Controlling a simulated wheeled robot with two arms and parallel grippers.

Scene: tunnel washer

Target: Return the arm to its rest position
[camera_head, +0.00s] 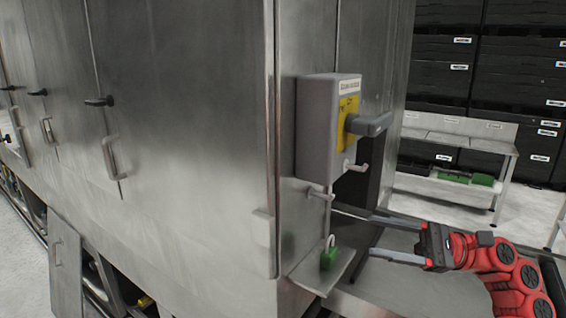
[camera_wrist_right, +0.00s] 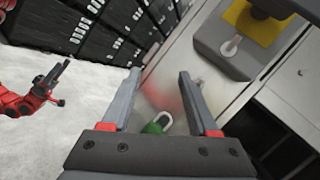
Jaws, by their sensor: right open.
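My right gripper (camera_head: 353,232) reaches in from the right, below the grey isolator box, with its two long fingers apart and nothing between them. The open fingers also show in the right wrist view (camera_wrist_right: 160,74). A green padlock (camera_head: 330,258) with its shackle up stands on a small metal ledge (camera_head: 322,273), close to the fingertips; it also shows beyond the fingers in the wrist view (camera_wrist_right: 157,126). In the wrist view, a red arm with a dark gripper (camera_wrist_right: 52,80), apparently my left, shows at the left edge; its jaws are unclear.
The isolator box (camera_head: 316,130) has a yellow plate and a grey handle (camera_head: 370,124) pointing right. Small hooks jut out below it. The steel washer cabinet (camera_head: 190,130) fills the left. A bench (camera_head: 455,135) and black crates (camera_head: 520,60) stand behind, with clear floor before them.

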